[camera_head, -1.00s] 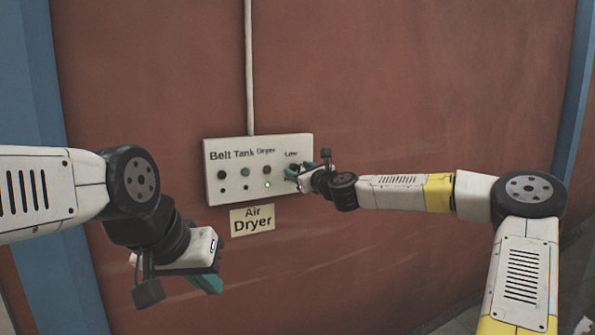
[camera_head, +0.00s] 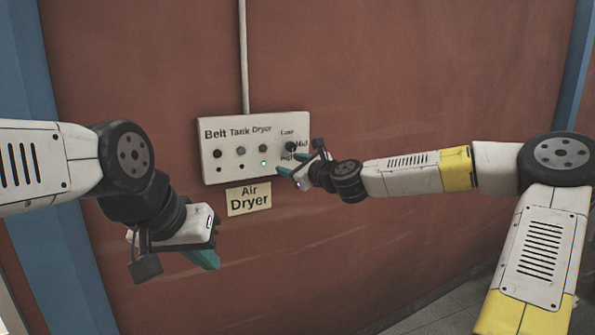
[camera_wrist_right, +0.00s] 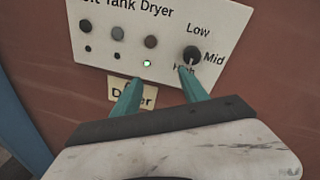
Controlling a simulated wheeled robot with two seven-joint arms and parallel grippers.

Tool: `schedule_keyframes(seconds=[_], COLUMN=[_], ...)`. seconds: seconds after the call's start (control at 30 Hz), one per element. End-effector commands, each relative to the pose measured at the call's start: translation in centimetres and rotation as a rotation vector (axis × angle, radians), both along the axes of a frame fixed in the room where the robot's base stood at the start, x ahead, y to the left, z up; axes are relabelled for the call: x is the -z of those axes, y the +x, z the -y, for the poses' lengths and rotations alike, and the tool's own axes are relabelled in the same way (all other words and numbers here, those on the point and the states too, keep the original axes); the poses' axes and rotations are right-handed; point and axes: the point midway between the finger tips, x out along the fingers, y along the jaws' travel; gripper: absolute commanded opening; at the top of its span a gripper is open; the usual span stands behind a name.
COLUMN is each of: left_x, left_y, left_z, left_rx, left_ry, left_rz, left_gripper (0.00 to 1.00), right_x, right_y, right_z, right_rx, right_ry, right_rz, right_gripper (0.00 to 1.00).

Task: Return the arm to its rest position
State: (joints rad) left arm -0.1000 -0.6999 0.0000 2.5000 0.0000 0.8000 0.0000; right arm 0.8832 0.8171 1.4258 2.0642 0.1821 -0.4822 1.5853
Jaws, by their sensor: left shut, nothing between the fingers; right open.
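My right gripper (camera_head: 287,175) is open and empty just in front of the lower right of the white control panel (camera_head: 225,168). Its two teal fingers also show in the right wrist view (camera_wrist_right: 158,88), apart, below the panel's knob and lamp. The black rotary knob (camera_wrist_right: 192,56) is marked Low, Mid and High; its white pointer points down, towards High. In the head view the knob (camera_head: 291,147) shows just above the gripper. My left gripper (camera_head: 205,259) is shut and empty at the lower left, away from the panel.
The panel has several buttons under Belt, Tank and Dryer, and a lit green lamp (camera_head: 264,163) under Dryer. An Air Dryer label (camera_head: 249,198) is below it. A pipe (camera_head: 243,60) runs up the red wall (camera_head: 420,80). Blue posts (camera_head: 60,240) stand at the sides.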

Motion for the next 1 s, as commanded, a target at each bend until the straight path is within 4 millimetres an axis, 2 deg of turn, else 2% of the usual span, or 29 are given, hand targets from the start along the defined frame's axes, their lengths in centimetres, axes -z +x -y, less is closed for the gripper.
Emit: schedule_keyframes(seconds=[0.03,0.1,0.17,0.27,0.4,0.5,0.73,0.9,1.0], left_x=[0.0,0.0,0.0,0.0,0.0,0.0,0.0,0.0,0.0], left_y=[0.0,0.0,0.0,0.0,0.0,0.0,0.0,0.0,0.0], left_z=[0.0,0.0,0.0,0.0,0.0,0.0,0.0,0.0,0.0], left_rx=[0.0,0.0,0.0,0.0,0.0,0.0,0.0,0.0,0.0], left_ry=[0.0,0.0,0.0,0.0,0.0,0.0,0.0,0.0,0.0], left_rz=[0.0,0.0,0.0,0.0,0.0,0.0,0.0,0.0,0.0], left_gripper=[0.0,0.0,0.0,0.0,0.0,0.0,0.0,0.0,0.0], right_x=[1.5,4.2,6.4,9.3,11.1,11.0,7.6,5.2,4.6], right_y=[-1.5,-3.8,-5.9,-9.1,-13.3,-16.2,-24.0,-30.6,-33.9], right_z=[-2.4,-4.7,-5.8,-5.9,-3.5,-0.7,6.5,11.0,12.8], right_rx=[-0.067,-0.166,-0.254,-0.388,-0.555,-0.66,-0.865,-0.996,-1.057], right_ry=[-0.141,-0.357,-0.549,-0.841,-1.206,-1.431,-1.813,-1.959,-1.992], right_rz=[0.019,0.049,0.078,0.125,0.187,0.226,0.302,0.382,0.441], right_gripper=[0.52,0.52,0.52,0.52,0.52,0.52,0.52,0.52,0.52])
